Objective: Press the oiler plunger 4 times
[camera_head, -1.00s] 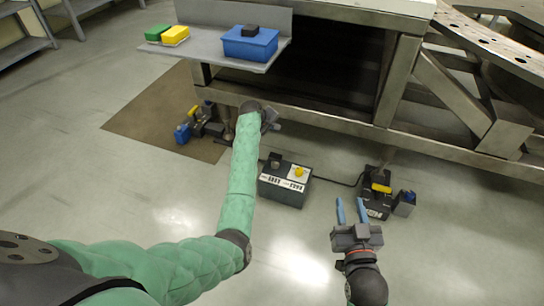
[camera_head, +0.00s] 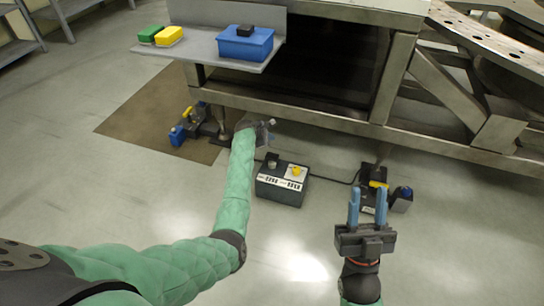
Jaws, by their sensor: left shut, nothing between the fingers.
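No part is clearly recognisable as the oiler plunger. A similar dark unit with a yellow part and a blue-topped block (camera_head: 401,199) stands at the right. My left gripper (camera_head: 268,124) is shut and empty, low by the bench's lower beam, to the right of the left unit; its fingertips are small and partly hidden. My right gripper (camera_head: 367,207) is open and empty, with two blue fingers pointing up the picture just in front of the right unit.
A dark control box (camera_head: 281,188) with a yellow knob sits on the floor between the units, a cable running right. The steel bench frame (camera_head: 300,112) crosses behind. A shelf (camera_head: 200,46) holds blue, yellow and green boxes. The front floor is clear.

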